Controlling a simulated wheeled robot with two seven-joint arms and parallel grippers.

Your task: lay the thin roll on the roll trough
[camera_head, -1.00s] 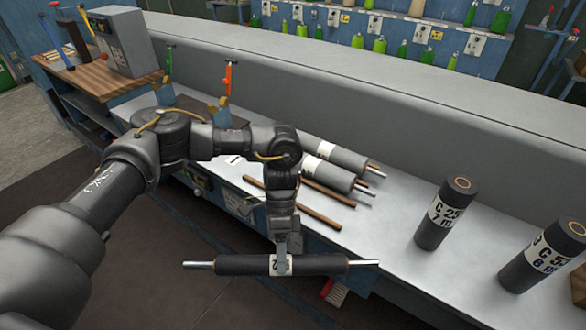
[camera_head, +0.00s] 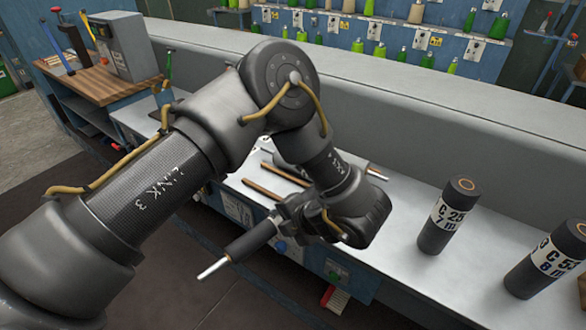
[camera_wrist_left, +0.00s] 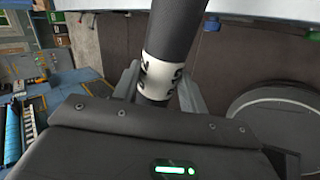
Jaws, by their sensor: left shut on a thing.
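The thin roll (camera_head: 251,240) is dark, with a bare metal rod at its near end. My left gripper is shut around its white labelled band, which shows in the left wrist view (camera_wrist_left: 160,75) between the two fingers (camera_wrist_left: 160,92). The roll is held over the bench's front edge, pointing down-left. Two brown rails (camera_head: 262,190), which look like the roll trough, lie on the bench top beyond it, partly covered by my arm. My right gripper is not in view.
Two dark labelled rolls, C 25 (camera_head: 448,215) and C 53 (camera_head: 546,262), stand upright on the bench (camera_head: 400,260) at right. A rod end (camera_head: 377,172) shows past my wrist. A wooden side table (camera_head: 100,75) is at the back left.

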